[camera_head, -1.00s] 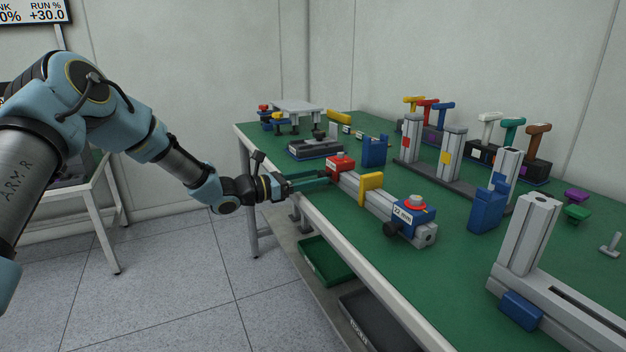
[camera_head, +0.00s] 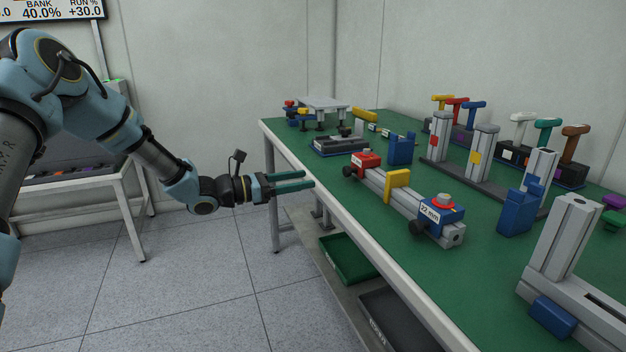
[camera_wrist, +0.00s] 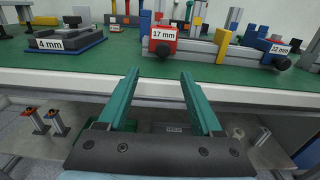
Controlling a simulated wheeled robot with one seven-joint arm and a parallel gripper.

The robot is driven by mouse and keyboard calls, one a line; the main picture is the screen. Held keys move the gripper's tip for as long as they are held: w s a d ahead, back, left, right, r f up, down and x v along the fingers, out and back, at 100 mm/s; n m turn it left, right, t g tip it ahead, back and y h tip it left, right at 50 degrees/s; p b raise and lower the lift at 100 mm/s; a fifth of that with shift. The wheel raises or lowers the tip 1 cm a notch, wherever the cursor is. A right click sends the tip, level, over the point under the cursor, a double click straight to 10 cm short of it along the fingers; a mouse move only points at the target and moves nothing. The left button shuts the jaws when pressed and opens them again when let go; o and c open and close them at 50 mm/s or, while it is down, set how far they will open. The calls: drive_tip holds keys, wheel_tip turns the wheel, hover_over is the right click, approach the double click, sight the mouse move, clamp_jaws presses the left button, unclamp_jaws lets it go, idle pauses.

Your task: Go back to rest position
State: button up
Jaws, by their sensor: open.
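My gripper (camera_head: 305,181) has two green fingers, held apart with nothing between them. In the head view it is level, at the table's left edge. In the wrist view the open fingers (camera_wrist: 160,75) point at the table's front edge, with bare green top and white edge ahead of them. A grey profile rail on the table carries a red block (camera_head: 366,161), a yellow block (camera_head: 397,184) and a blue block (camera_head: 440,214) labelled 22 mm. The red block reads 17 mm in the wrist view (camera_wrist: 163,40). The gripper touches none of these.
The green table (camera_head: 390,255) bears upright grey profiles (camera_head: 482,155), several coloured T-handles (camera_head: 520,120) and a dark fixture (camera_head: 340,146). A green bin (camera_head: 347,259) and a dark bin (camera_head: 392,318) sit on the shelf below. A side bench (camera_head: 85,165) stands at left. Open floor lies between.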

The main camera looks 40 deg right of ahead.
drive_tip(key=shift+a, duration=0.15)
idle(0.4)
drive_tip(key=a+f+m+t+y, duration=0.25)
drive_tip(key=a+m+y, duration=0.3)
drive_tip(key=a, duration=1.15)
drive_tip(key=a+f+m+t+y, duration=0.1)
drive_tip(key=a+f+m+y, duration=0.35)
drive_tip(key=a, duration=1.25)
drive_tip(key=s+a+r+m+t+y+p, duration=0.1)
drive_tip(key=a+r+m+t+y, duration=0.15)
drive_tip(key=a, duration=0.75)
drive_tip(key=s+a+r+m+t+y, duration=0.1)
drive_tip(key=a+r+m+t+y, duration=0.2)
drive_tip(key=a, duration=0.6)
wheel_tip(320, 180, up, 13)
drive_tip(key=g+y+p, duration=0.1)
drive_tip(key=p, duration=1.1)
